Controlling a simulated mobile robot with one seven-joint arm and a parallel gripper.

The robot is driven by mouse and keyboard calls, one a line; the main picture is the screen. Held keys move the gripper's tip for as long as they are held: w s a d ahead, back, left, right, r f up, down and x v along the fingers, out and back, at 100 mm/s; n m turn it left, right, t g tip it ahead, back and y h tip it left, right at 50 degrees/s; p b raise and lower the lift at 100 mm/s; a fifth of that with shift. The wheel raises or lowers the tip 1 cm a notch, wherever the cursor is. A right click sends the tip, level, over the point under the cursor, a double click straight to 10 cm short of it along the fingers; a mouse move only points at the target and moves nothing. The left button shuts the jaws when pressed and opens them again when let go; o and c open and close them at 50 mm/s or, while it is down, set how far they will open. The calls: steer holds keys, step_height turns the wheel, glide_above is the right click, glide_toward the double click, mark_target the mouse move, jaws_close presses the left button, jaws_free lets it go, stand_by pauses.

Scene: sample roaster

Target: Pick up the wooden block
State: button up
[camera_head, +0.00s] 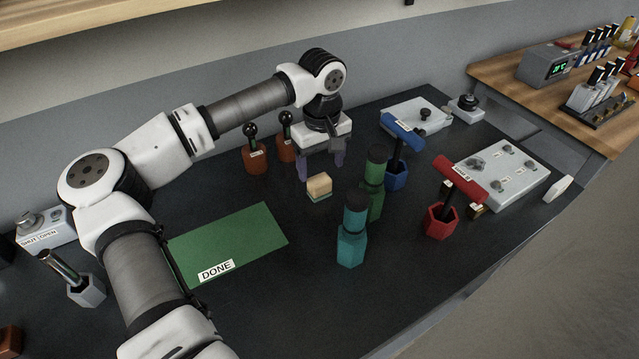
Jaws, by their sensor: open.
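The wooden block (319,184) is a small pale cube with a greenish lower edge. It sits on the dark table near the middle of the head view. My gripper (320,172) points down, with its purple fingers spread apart just behind and above the block. The fingers are open and hold nothing that I can see. I cannot tell from this view exactly how high the fingertips are above the table.
A green mat (235,240) marked DONE lies to the left. Teal (352,235), green (373,185), blue (398,165) and red (441,215) handled holders stand to the right. Two orange-brown holders (256,160) stand behind left. A grey panel (502,172) lies further right. The front middle is clear.

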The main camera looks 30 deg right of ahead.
mark_target(319, 179)
steer(key=f, duration=0.1)
steer(key=f+p, duration=0.2)
steer(key=f, duration=0.1)
steer(key=shift+a, duration=0.25)
steer(key=shift+f, duration=0.65)
steer(key=c, duration=1.1)
step_height(319, 179, up, 10)
steer(key=b, duration=0.2)
steer(key=shift+b, duration=0.3)
steer(key=o, duration=0.4)
steer(key=shift+c, duration=1.3)
steer(key=shift+f+b, duration=0.7)
steer(key=shift+r, duration=0.15)
steer(key=shift+s+r, duration=0.1)
